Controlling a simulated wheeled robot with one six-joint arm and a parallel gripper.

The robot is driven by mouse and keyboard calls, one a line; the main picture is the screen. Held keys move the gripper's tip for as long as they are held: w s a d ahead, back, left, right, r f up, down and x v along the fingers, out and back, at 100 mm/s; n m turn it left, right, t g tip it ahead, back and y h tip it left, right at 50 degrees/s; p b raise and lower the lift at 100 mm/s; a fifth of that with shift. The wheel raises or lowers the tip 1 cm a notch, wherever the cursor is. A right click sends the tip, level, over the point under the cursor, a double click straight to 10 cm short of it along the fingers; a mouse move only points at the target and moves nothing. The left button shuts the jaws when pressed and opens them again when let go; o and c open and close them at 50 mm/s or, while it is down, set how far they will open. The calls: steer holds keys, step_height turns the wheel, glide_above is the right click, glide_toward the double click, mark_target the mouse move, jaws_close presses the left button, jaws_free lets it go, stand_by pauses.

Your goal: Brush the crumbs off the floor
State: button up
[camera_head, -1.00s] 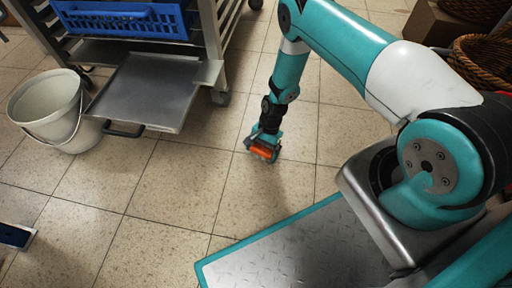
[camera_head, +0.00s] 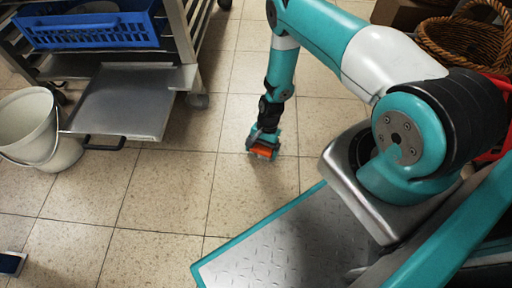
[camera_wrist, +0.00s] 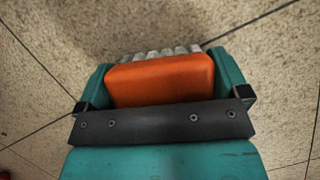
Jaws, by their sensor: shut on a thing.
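My gripper (camera_head: 264,142) is low over the tiled floor (camera_head: 165,195), in the middle of the head view. It is shut on an orange brush (camera_wrist: 160,80). In the wrist view the orange block sits between the two teal fingers, and pale grey bristles (camera_wrist: 160,52) stick out beyond it. I cannot tell whether the bristles touch the floor. The floor is beige and finely speckled, and I cannot make out any crumbs against it in either view.
A metal rack (camera_head: 186,45) with a blue crate (camera_head: 90,32) and a low grey metal tray (camera_head: 125,100) stands at the upper left. A pale bucket (camera_head: 28,125) is beside it. Wicker baskets (camera_head: 455,45) are at the upper right. Floor at the lower left is mostly clear.

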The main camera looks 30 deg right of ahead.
steer(key=shift+s+d+f+p, duration=0.1)
steer(key=shift+s+d+p, duration=0.1)
steer(key=shift+s+d, duration=0.65)
steer(key=shift+s+d+f+p, duration=0.1)
steer(key=shift+s+d+p, duration=0.1)
steer(key=shift+s+d, duration=0.65)
steer(key=shift+w+d, duration=0.2)
steer(key=shift+w, duration=0.05)
step_height(320, 180, up, 6)
steer(key=p, duration=0.5)
steer(key=shift+w+r, duration=0.1)
step_height(320, 180, up, 3)
steer(key=p, duration=0.3)
steer(key=shift+r, duration=0.1)
